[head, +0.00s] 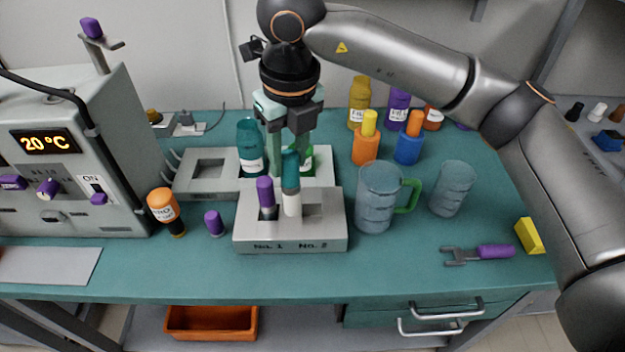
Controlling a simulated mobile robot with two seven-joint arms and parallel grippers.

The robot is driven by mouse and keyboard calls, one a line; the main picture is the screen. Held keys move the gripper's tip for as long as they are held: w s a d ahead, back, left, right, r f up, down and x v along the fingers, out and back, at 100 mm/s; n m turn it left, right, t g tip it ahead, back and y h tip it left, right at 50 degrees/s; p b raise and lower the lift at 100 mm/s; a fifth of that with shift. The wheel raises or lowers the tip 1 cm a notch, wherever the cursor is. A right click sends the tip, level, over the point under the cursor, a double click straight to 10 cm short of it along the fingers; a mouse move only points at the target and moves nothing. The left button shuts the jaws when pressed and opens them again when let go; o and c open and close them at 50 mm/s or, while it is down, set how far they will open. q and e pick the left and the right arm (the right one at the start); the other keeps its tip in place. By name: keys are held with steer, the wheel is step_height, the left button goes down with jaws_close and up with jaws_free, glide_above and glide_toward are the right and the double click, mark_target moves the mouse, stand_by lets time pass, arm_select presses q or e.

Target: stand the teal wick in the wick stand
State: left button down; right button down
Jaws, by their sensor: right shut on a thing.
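The teal wick (291,178), teal on top with a pale lower part, is upright between the fingers of my right gripper (289,160). That gripper points down and is shut on its upper part. The wick's lower end shows in front of the grey wick stand (291,243), at the left side of the square opening above the "No. 2" label. I cannot tell whether the end is inside the opening or just above it. A purple wick (265,192) stands upright in the "No. 1" side, just left. My left gripper is not in view.
An orange-capped bottle (163,207) and purple cap (214,223) stand left. A green-handled jug (376,203), beaker (452,188) and purple-handled tool (494,251) are right. The front bench strip is clear.

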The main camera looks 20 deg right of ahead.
steer(key=w+d+f, duration=0.2)
steer(key=d+f, duration=0.2)
steer(key=f, duration=0.5)
steer(key=shift+d+f, duration=0.15)
steer(key=shift+d, duration=0.15)
steer(key=c, duration=0.9)
jaws_free()
steer(key=o, duration=0.3)
steer(key=shift+w+f, duration=0.15)
steer(key=shift+w, duration=0.15)
steer(key=shift+o, duration=0.5)
steer(key=shift+s+a+r, duration=0.1)
steer(key=shift+s+r, duration=0.05)
steer(key=shift+r, duration=0.1)
step_height(320, 180, up, 12)
steer(key=s, duration=0.1)
steer(key=shift+s+d, duration=0.15)
steer(key=shift+d, duration=0.05)
